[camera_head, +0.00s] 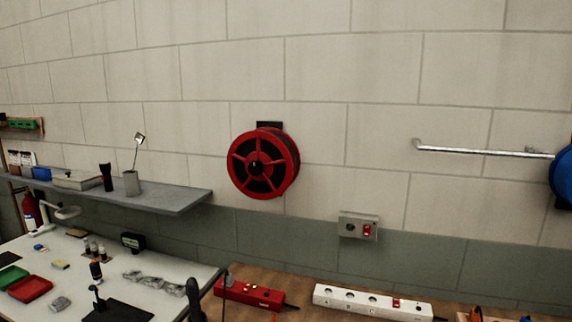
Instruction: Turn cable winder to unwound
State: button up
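A red cable winder (264,163) hangs on the block wall near the middle of the view. My gripper is not clearly visible. A dark shape at the bottom edge, left of centre, is too cut off to identify.
A grey shelf (170,198) with a cup and boxes is on the left wall. Below it stands a cluttered white table (60,285). A switch box (358,227), a red power strip (250,294) and a white one (370,302) sit below the winder. A metal bar (480,151) is right.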

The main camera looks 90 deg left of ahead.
aim_at(256, 167)
jog(key=u, duration=3.3)
